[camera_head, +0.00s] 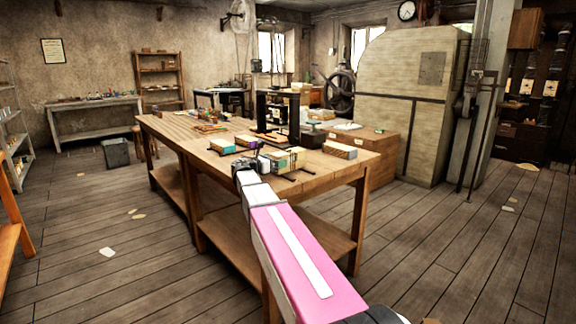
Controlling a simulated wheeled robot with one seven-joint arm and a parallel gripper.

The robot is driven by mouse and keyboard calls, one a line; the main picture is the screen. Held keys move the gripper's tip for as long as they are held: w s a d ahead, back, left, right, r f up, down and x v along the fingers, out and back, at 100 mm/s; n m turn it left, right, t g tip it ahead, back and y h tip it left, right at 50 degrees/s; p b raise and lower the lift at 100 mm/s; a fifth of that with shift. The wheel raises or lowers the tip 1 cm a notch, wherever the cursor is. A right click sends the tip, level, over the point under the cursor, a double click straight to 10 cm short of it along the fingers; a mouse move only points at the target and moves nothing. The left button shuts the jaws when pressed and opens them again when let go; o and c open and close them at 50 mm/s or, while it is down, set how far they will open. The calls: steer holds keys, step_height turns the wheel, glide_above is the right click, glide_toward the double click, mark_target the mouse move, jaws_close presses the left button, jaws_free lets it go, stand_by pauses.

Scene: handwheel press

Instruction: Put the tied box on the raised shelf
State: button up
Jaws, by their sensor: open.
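My gripper (262,160) is at the end of my pink arm, over the near part of the wooden workbench. It is open; its fingers are small and partly hidden by my wrist. Several small boxes lie around it: a teal and tan box (222,146) to the left, a green and tan box (284,158) just to the right, and a tan box with a pale top (340,150) further right. I cannot tell which one is tied. Nothing clearly shows held. I cannot make out for sure which surface is the raised shelf.
The wooden workbench (322,176) has a lower board. A black press frame (278,115) stands behind the boxes. A wooden chest (378,150) and a large pale cabinet (405,90) stand behind the bench. Floor is open left and right, with scattered papers (107,252).

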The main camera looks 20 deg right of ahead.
steer(key=shift+x, duration=1.1)
steer(key=c, duration=1.1)
